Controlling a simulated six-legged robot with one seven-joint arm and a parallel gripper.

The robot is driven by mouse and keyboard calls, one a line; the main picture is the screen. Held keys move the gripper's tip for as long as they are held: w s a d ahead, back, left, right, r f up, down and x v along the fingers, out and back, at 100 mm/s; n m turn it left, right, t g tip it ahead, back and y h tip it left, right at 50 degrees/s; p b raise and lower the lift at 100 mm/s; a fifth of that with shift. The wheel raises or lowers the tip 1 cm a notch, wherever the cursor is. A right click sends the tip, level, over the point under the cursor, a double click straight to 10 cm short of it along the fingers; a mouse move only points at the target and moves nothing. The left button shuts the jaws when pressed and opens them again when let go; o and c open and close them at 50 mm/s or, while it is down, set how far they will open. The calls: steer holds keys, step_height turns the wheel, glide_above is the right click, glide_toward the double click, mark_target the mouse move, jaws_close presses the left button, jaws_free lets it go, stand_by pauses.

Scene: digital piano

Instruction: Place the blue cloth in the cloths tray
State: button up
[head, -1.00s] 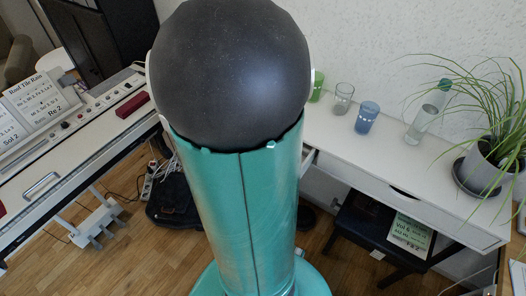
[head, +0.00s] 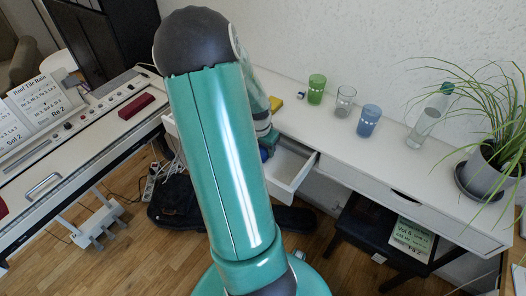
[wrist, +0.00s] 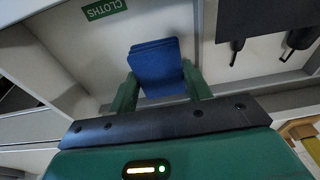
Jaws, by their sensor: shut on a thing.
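The blue cloth (wrist: 158,68), a folded square, is held between the two green fingers of my gripper (wrist: 160,88) in the wrist view. A pale tray compartment (wrist: 75,40) with a green "CLOTHS" label (wrist: 104,9) lies behind and around the cloth. I cannot tell whether the cloth touches its floor. In the head view my gripper is mostly hidden behind my arm, and a bit of blue shows at the open white drawer (head: 298,178).
A neighbouring compartment (wrist: 270,65) holds black tools. On the white desk (head: 335,137) stand a green glass (head: 316,89), a clear glass (head: 345,101), a blue glass (head: 369,120), a bottle (head: 428,117) and a potted plant (head: 487,170). The piano (head: 85,125) is at left.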

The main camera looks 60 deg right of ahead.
steer(key=shift+a+f, duration=0.1)
steer(key=shift+f, duration=1)
steer(key=shift+f, duration=0.15)
steer(key=o, duration=1)
steer(key=shift+o, duration=0.2)
step_height(320, 180, up, 12)
steer(key=a, duration=0.1)
steer(key=shift+a, duration=0.35)
steer(key=shift+w, duration=0.15)
